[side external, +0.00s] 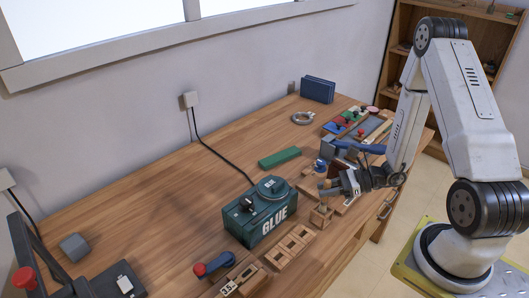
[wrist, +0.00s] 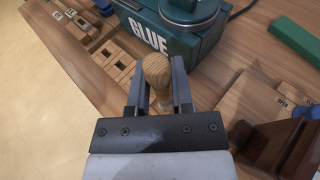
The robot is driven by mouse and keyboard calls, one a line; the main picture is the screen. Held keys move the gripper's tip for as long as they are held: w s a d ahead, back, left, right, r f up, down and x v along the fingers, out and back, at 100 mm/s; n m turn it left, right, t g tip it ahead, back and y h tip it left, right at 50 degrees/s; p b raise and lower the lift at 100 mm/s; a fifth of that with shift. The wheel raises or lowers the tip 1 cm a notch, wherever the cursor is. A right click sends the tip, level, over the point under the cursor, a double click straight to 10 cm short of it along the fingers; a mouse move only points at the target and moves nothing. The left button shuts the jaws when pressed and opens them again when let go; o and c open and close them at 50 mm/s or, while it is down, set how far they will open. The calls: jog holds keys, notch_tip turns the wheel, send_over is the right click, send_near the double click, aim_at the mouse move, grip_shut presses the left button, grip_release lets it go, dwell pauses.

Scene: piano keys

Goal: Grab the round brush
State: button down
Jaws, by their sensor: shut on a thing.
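A round wooden handle (wrist: 156,70), which I take to be the round brush, stands between the two dark fingers of my gripper (wrist: 157,84) in the wrist view. The fingers are shut on it from both sides. Its rounded, light end faces the camera, and its lower part is hidden, so I cannot see bristles. In the side external view my gripper (side external: 341,186) is over the bench's front edge, to the right of the glue box, with a small brown end (side external: 325,184) showing at its tips.
The green glue box (side external: 262,211) stands close by on the wooden bench (side external: 150,198). A small wooden block (side external: 321,215) sits below my gripper. A green bar (side external: 279,158) lies behind. Wooden slotted holders (side external: 293,243) line the front edge. The bench's left middle is clear.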

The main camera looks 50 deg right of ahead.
jog(key=shift+r, duration=3.1)
